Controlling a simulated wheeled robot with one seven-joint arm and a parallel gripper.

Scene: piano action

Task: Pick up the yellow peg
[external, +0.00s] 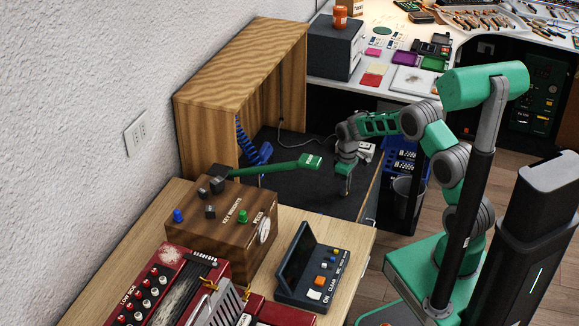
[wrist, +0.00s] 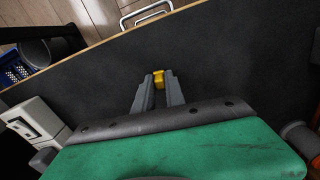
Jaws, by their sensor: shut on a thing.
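The yellow peg (wrist: 158,79) shows in the wrist view as a small yellow piece between my fingertips. My gripper (wrist: 159,88) is shut on it, with one grey finger on each side. The peg's lower part is hidden, and I cannot tell whether it touches the dark surface. In the external view my gripper (external: 347,188) points down over the dark mat (external: 308,192). The peg cannot be made out there.
A wooden shelf box (external: 240,62) stands behind the mat. A green lamp-like arm (external: 275,168) reaches over it from the left. A wooden box with knobs (external: 225,222) and a dark console (external: 310,275) stand in front.

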